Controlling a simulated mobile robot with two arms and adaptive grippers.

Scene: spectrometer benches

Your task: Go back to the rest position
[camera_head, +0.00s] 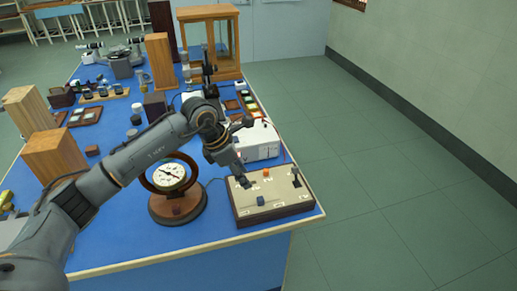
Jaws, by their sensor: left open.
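My left arm reaches in from the left across the blue bench. My left gripper (242,180) is open and points down, just over the left back part of a beige switch box (270,203). Whether a fingertip touches the box or a small dark knob there cannot be told. Nothing shows between its fingers. The box carries a dark blue knob (260,201), an orange knob (266,172) and an upright black lever (296,176). My right gripper is not in view.
A round dial meter (169,176) on a wooden base stands left of the box. A white instrument (258,141) stands behind it. Wooden blocks (54,155) line the left side. A wood-framed glass case (211,37) stands at the back. The floor to the right is clear.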

